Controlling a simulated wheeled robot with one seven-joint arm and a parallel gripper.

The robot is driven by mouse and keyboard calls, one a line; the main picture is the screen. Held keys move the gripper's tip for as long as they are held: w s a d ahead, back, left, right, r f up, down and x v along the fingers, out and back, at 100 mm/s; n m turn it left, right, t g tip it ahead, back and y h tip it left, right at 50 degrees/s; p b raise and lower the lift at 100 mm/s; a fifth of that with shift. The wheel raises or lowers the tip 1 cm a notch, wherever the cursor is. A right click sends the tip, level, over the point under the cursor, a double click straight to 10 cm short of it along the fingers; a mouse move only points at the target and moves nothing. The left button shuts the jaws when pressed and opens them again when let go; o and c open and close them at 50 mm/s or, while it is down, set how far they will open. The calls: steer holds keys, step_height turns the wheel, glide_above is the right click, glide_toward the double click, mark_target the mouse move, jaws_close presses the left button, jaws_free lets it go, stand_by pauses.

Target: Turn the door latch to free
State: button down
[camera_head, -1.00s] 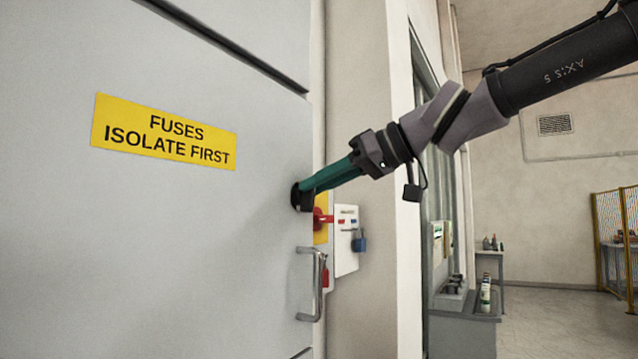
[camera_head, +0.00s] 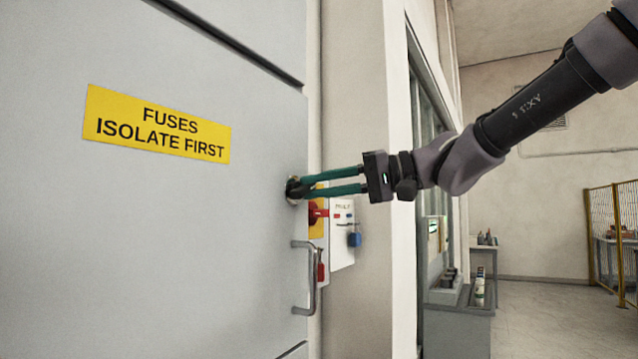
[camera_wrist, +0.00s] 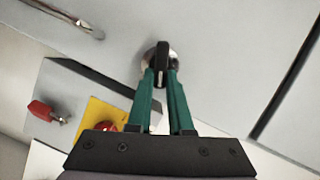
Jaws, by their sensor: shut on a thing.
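The door latch (camera_head: 293,188) is a small black knob on a round metal base near the right edge of the grey door (camera_head: 190,230). My gripper (camera_head: 303,189) reaches it from the right, its two green fingers closed around the knob. In the wrist view the black latch grip (camera_wrist: 162,62) stands between the tips of my gripper (camera_wrist: 161,76), in front of the round metal plate. The fingertips partly hide the latch in the head view.
A metal door handle (camera_head: 308,278) is below the latch. A red switch (camera_head: 316,212) on a yellow plate and a blue padlock (camera_head: 355,239) sit just right of the door. A yellow label (camera_head: 157,124) is on the door. Open floor lies at the far right.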

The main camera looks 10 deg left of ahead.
steer(key=shift+f+m+g+y, duration=0.15)
steer(key=shift+f+m+y, duration=0.2)
steer(key=shift+m, duration=0.6)
steer(key=shift+f+m+g+y, duration=0.15)
steer(key=shift+m+y, duration=0.3)
steer(key=shift+m, duration=0.5)
steer(key=c, duration=0.8)
jaws_free()
steer(key=shift+a, duration=0.15)
steer(key=d, duration=1.1)
